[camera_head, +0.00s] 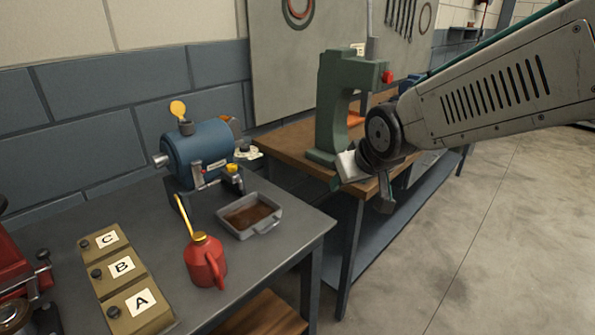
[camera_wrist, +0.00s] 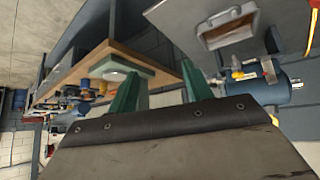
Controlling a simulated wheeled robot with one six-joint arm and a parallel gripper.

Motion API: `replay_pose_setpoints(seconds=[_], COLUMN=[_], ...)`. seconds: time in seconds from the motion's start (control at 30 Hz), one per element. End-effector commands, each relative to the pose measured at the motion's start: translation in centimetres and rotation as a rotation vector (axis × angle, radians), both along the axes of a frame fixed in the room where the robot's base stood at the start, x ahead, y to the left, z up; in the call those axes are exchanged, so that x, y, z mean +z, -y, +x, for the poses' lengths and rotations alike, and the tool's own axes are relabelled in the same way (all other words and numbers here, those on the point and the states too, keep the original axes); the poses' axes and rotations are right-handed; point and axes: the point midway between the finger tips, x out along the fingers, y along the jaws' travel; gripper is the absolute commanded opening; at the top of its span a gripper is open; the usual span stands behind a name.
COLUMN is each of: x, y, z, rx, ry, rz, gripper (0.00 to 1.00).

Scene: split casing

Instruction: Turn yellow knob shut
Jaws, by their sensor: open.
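A blue cylindrical casing (camera_head: 200,150) stands at the back of the grey bench. A small yellow knob (camera_head: 232,168) sits on a dark fitting at its front right. The casing (camera_wrist: 262,90) also shows in the wrist view, with the yellow knob (camera_wrist: 237,74) small beside it. Its exact angle is too small to tell. My gripper (camera_head: 362,188) is in front of the green press, well to the right of the knob. In the wrist view its two green fingers (camera_wrist: 160,88) are apart, with nothing seen between them.
A grey tray with brown contents (camera_head: 275,225) and a red oil can (camera_head: 205,262) stand in front of the casing. Lettered boxes (camera_head: 121,267) are at left. The green press (camera_head: 330,115) stands on the wooden table.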

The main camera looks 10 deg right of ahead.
Motion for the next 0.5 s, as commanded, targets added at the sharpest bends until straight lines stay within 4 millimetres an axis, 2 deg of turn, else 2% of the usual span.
replay_pose_setpoints(seconds=[0.07,0.13,0.23,0.37,0.5], x=[-0.4,-1.8,-4.9,-9.1,-12.6], y=[-0.6,-1.5,-3.6,-8.2,-13.8], z=[0.0,0.0,0.4,2.9,6.4], rx=[0.014,0.035,0.077,0.148,0.214], ry=[-0.01,-0.041,-0.108,-0.088,0.047], rz=[-0.001,-0.005,-0.012,0.017,0.08], gripper=[0.5,0.5,0.5,0.5,0.5])
